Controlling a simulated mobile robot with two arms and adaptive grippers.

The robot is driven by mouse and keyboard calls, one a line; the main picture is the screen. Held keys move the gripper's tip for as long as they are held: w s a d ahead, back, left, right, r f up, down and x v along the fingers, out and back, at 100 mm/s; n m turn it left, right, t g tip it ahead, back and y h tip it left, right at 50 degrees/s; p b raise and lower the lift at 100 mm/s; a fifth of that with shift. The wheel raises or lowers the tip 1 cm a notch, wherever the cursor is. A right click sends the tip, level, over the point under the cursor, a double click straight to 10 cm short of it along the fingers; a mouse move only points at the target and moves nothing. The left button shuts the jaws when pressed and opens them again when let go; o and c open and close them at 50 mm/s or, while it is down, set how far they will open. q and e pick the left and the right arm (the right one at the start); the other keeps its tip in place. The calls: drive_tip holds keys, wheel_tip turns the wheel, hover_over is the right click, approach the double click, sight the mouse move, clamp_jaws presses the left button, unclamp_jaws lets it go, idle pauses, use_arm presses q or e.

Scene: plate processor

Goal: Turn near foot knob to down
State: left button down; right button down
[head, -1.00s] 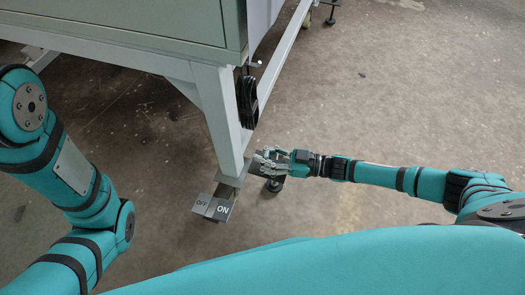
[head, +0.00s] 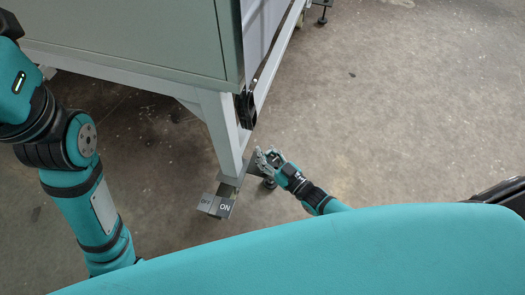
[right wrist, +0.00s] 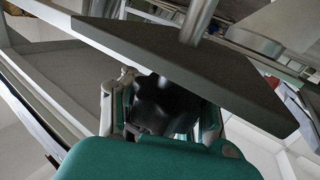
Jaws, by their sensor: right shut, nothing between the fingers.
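The near foot knob (right wrist: 165,103) is black and lobed. In the right wrist view it shows just under a dark flat plate (right wrist: 190,65) with a metal rod through it. My right gripper (head: 266,160) is shut and empty beside the bottom of the near machine leg. In the wrist view its finger links stand either side of the knob in the picture; I cannot tell whether they touch it. In the head view a black foot (head: 268,184) shows just below the gripper, and the knob is hidden there. My left arm shows, but its gripper does not.
A grey machine cabinet (head: 140,35) stands on a white frame leg (head: 222,130). An OFF/ON pedal (head: 218,203) lies at the leg's base, left of my right gripper. Black cable (head: 246,108) hangs by the leg. The concrete floor (head: 410,120) to the right is clear.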

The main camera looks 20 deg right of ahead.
drive_tip(key=shift+s+d+f+h, duration=0.15)
drive_tip(key=shift+d+f+h, duration=0.05)
drive_tip(key=shift+d+h, duration=0.15)
drive_tip(key=c, duration=1.5)
unclamp_jaws()
drive_tip(key=shift+r, duration=0.1)
drive_tip(key=o, duration=0.5)
drive_tip(key=shift+a+r, duration=0.1)
drive_tip(key=shift+a, duration=0.05)
drive_tip(key=v, duration=1.1)
drive_tip(key=shift+s+d+f, duration=0.2)
drive_tip(key=shift+s+d, duration=0.05)
drive_tip(key=shift+s, duration=0.1)
drive_tip(key=shift+c, duration=0.3)
